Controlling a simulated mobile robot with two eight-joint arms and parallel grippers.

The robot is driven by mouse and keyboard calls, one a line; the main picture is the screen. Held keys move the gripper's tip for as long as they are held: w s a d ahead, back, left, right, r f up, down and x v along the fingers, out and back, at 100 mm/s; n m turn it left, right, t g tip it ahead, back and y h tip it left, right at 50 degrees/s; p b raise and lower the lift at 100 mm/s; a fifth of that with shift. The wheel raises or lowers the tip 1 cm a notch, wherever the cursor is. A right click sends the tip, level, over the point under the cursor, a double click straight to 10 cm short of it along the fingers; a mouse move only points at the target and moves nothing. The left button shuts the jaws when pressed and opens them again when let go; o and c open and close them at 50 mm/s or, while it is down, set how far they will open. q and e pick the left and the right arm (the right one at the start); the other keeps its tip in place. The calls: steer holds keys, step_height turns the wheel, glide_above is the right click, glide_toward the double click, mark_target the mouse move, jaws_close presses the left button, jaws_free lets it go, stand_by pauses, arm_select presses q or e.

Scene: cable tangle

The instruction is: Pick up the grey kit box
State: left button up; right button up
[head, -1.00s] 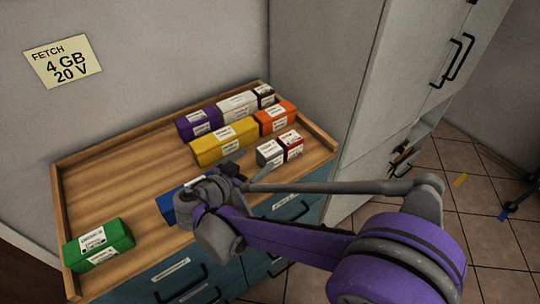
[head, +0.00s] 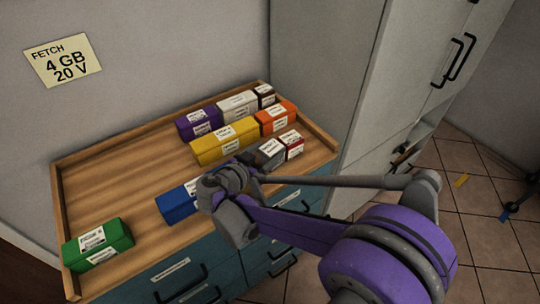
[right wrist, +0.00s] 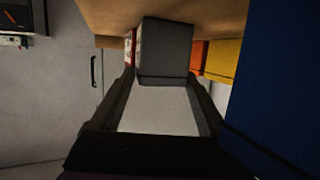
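The grey kit box (head: 269,152) stands near the tray's front right, with a white label on top. My right gripper (head: 254,160) is at its left side in the head view and hides part of it. In the right wrist view the dark grey box (right wrist: 165,48) is straight ahead, at the tips of the two spread fingers (right wrist: 163,82). The fingers are apart, one toward each side of the box. I cannot tell whether they touch it. My left gripper is not in view.
A red-and-white box (head: 291,144) stands close beside the grey box. Yellow (head: 224,140) and orange (head: 275,119) boxes are behind it. A blue box (head: 178,205) is left of my gripper, and a green box (head: 98,243) is far left. The wooden tray (head: 120,175) has a raised rim.

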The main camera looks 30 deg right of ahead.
steer(key=c, duration=0.7)
steer(key=shift+c, duration=0.2)
